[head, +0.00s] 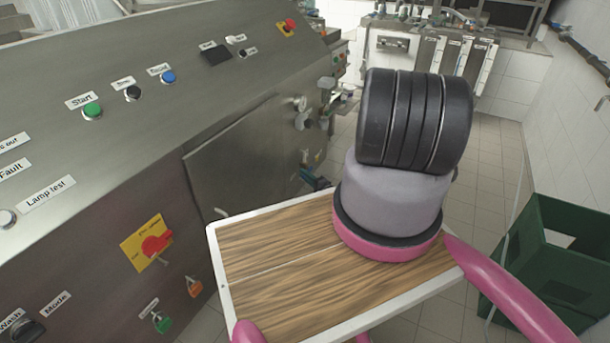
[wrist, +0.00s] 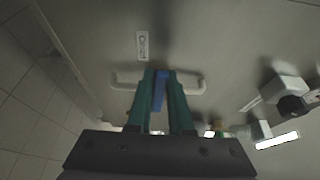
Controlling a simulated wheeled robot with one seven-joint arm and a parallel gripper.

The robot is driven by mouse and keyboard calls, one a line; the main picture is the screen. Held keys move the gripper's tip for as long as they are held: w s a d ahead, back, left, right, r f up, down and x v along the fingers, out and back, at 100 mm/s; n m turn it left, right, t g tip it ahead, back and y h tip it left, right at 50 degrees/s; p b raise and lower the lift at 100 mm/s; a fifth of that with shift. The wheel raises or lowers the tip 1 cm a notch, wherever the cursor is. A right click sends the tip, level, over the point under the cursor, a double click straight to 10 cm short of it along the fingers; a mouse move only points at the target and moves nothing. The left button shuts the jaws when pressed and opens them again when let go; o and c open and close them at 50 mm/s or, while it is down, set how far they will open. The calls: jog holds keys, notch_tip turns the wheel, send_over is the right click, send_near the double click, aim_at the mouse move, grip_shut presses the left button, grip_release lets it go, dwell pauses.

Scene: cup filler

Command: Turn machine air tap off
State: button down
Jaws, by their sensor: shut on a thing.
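My gripper (wrist: 160,78) has long green fingers. They are closed on either side of a narrow blue lever (wrist: 161,88), which looks like the air tap's handle. Behind the fingertips a pale pipe or bar (wrist: 190,84) crosses a grey panel, below a small label (wrist: 141,46) too blurred to read. In the head view my gripper (head: 314,180) shows only as a bit of teal at the machine's right side, mostly hidden by my arm. The tap's body and exact lever angle cannot be made out.
The steel machine (head: 240,160) fills the left, with buttons and a red switch (head: 157,243). A green crate (head: 540,260) stands on the right. In the wrist view a fitting with a black knob (wrist: 292,104) sits right of the fingers. Tiled floor (head: 490,160) lies clear behind.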

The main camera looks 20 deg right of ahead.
jog(key=shift+s+f, duration=0.1)
jog(key=shift+f, duration=0.05)
dwell(0.4)
jog(key=c, duration=0.8)
grip_release()
jog(key=v, duration=1)
jog(key=shift+s+d+f, duration=0.1)
jog(key=shift+s, duration=0.2)
